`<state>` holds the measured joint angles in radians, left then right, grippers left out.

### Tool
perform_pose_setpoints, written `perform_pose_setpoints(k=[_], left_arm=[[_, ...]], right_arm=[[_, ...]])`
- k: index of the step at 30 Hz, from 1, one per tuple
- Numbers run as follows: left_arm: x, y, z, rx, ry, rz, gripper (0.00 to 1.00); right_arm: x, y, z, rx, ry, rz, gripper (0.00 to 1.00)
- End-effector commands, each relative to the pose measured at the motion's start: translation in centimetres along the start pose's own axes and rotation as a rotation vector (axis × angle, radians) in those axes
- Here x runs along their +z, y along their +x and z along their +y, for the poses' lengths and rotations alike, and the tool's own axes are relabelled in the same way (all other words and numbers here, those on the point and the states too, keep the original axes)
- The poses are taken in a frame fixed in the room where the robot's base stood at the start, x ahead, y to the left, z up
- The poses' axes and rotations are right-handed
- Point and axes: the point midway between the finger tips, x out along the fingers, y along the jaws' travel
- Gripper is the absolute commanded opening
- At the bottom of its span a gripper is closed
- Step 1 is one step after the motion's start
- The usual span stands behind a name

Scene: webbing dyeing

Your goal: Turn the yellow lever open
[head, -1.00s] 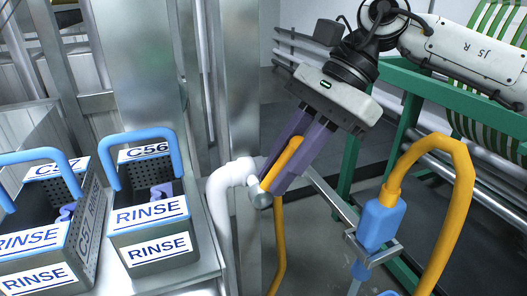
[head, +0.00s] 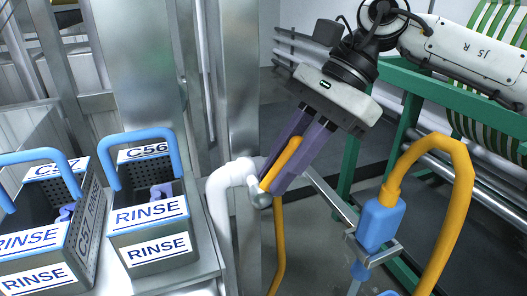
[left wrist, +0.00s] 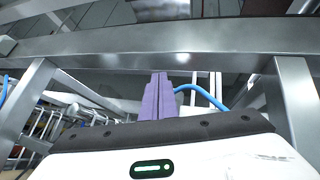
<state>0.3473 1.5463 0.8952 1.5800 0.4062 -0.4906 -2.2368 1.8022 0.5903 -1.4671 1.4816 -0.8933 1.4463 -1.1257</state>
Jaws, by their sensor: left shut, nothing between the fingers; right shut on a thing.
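The yellow lever (head: 283,163) slants up and to the right from a metal valve fitting (head: 259,193) at the end of a white pipe, in the middle of the head view. My right gripper (head: 284,175) comes down from the upper right and is shut on the yellow lever, one purple finger on each side of it. The fingers hide part of the lever. My left gripper (left wrist: 158,97) shows only in the left wrist view, its purple fingers together with nothing between them, in front of a grey metal frame (left wrist: 150,48).
A yellow hose with a blue nozzle (head: 378,225) hangs in a metal bracket to the right. Two metal baskets labelled RINSE (head: 155,250) with blue handles stand at the left. The white pipe (head: 220,200) and a steel post are close to the lever. A green frame (head: 405,130) stands behind.

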Motion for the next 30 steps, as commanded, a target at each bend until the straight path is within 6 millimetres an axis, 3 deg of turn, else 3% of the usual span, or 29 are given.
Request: perform_pose_setpoints(k=[4, 9, 12, 15, 19, 23, 28, 30], left_arm=[[0.2, -1.4, 3.4, 0.100, -0.136, 0.027, 0.00], [-2.1, -3.6, 7.8, 0.238, -0.489, 0.056, 0.00], [-4.2, -4.8, 9.0, 0.309, -0.738, 0.072, 0.00], [-6.1, -5.7, 8.9, 0.364, -0.984, 0.089, 0.00], [-8.0, -6.3, 7.0, 0.414, -1.299, 0.120, 0.00], [-8.7, -6.5, 3.5, 0.438, -1.599, 0.167, 0.00], [-7.6, -6.7, -3.3, 0.432, -1.940, 0.267, 0.00], [-6.5, -6.9, -7.7, 0.408, -2.074, 0.351, 0.00]], right_arm=[[0.1, -0.3, -0.1, -0.007, -0.001, -0.002, 0.00], [0.1, -0.3, -0.1, -0.007, -0.001, -0.002, 0.00], [0.1, -0.3, -0.1, -0.007, -0.001, -0.002, 0.00], [0.1, -0.3, -0.1, -0.007, -0.001, -0.002, 0.00], [0.1, -0.3, -0.1, -0.007, -0.001, -0.003, 0.00], [0.1, -0.3, -0.1, -0.007, -0.001, -0.003, 0.00], [0.1, -0.3, -0.1, -0.007, -0.001, -0.003, 0.00], [0.1, -0.3, -0.1, -0.007, -0.001, -0.003, 0.00]])
